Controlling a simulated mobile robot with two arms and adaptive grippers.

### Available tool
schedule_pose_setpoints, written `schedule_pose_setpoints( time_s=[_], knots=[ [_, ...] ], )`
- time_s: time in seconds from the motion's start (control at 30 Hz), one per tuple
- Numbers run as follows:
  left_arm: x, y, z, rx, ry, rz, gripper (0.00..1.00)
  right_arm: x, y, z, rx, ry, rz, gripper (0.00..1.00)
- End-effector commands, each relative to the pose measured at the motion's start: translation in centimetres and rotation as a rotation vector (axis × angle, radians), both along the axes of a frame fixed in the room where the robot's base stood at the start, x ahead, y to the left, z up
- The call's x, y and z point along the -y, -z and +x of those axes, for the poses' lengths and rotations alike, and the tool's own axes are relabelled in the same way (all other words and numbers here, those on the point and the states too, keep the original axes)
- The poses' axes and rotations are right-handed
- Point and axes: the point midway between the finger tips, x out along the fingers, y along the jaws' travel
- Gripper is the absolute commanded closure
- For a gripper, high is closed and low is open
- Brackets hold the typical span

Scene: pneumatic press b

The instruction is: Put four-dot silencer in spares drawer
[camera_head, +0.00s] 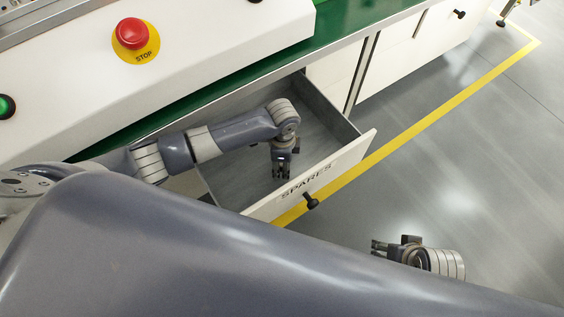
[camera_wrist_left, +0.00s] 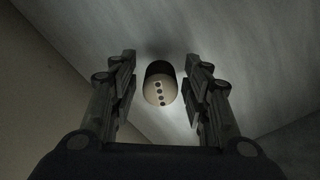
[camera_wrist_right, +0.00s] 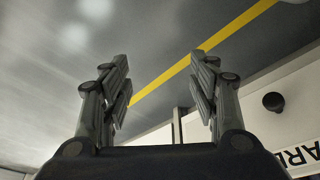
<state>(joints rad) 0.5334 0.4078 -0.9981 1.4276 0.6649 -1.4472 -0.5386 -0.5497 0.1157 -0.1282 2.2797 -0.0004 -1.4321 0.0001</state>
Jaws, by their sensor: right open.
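The spares drawer (camera_head: 322,177) is pulled open, with SPARES lettered on its white front. My left gripper (camera_head: 281,174) points down inside the drawer. In the left wrist view, the four-dot silencer (camera_wrist_left: 161,92) has a pale end with a row of dark dots and a dark far part. It lies between the fingertips of my left gripper (camera_wrist_left: 160,75), which is open with a gap on each side of it. In the head view the silencer is hidden by the gripper. My right gripper (camera_head: 377,249) is open and empty (camera_wrist_right: 160,75), outside the drawer over the floor.
A red stop button (camera_head: 132,33) on a yellow disc and a green button (camera_head: 4,106) sit on the white press housing above the drawer. The drawer has a dark knob (camera_head: 311,201). A yellow line (camera_head: 440,104) crosses the grey floor, which is clear at the right.

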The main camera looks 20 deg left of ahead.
Motion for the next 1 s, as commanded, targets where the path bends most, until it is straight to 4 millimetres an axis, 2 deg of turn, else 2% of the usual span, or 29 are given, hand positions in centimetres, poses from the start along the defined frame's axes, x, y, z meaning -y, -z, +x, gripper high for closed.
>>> schedule_pose_setpoints(
  time_s=[0.17,0.3,0.47,0.8,1.0],
  knots=[
    [0.0,-0.1,0.0,0.000,0.000,0.000,0.56,0.0,0.0,0.0,0.000,0.000,0.000,0.45],
    [0.0,-0.9,0.1,0.002,0.000,-0.001,0.56,0.0,0.0,0.1,0.002,0.000,0.001,0.45],
    [0.1,-2.9,0.1,0.003,0.000,-0.002,0.56,-0.1,2.8,0.2,-0.022,-0.003,-0.001,0.45],
    [0.0,-8.5,0.1,0.002,-0.001,-0.001,0.56,-0.2,8.7,-0.3,-0.052,-0.009,-0.002,0.45],
    [0.0,-11.1,0.1,0.001,0.000,-0.002,0.56,-0.1,11.3,-0.9,-0.064,-0.011,-0.003,0.45]
  ],
)
